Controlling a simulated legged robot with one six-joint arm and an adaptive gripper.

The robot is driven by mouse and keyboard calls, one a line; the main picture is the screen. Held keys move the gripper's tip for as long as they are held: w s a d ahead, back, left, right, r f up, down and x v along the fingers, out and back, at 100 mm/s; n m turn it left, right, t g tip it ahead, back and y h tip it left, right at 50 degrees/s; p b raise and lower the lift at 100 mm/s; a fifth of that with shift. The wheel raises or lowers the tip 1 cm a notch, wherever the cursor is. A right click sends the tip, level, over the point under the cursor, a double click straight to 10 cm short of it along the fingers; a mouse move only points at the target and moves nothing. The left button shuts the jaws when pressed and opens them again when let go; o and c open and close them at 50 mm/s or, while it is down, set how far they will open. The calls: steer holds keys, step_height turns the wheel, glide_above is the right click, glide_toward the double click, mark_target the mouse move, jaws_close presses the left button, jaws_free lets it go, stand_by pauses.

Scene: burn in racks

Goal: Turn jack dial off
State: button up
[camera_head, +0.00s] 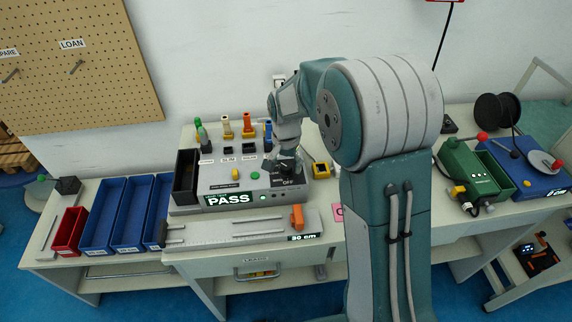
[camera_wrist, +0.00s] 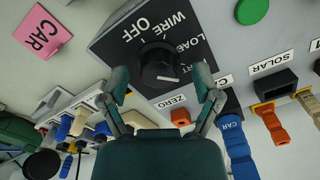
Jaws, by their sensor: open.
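The jack dial is a round black knob (camera_wrist: 158,62) on a square black plate marked OFF, WIRE and LOAD, with another label partly hidden. In the wrist view, the OFF label is up and left of the knob. A pale mark shows near the knob's lower right edge; I cannot tell its exact setting. My gripper (camera_wrist: 162,77) is open, with one finger on either side of the knob's lower part; I see no clear contact. In the head view, my gripper (camera_head: 284,162) is over the dial plate (camera_head: 289,183) at the right end of the grey test box, hiding most of the knob.
The test box (camera_head: 262,185) has a lit PASS display (camera_head: 230,198), a green button (camera_head: 255,175) and coloured plugs behind. Blue bins (camera_head: 130,213) stand left.

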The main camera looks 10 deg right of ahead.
steer(key=shift+f, duration=0.2)
jaws_close()
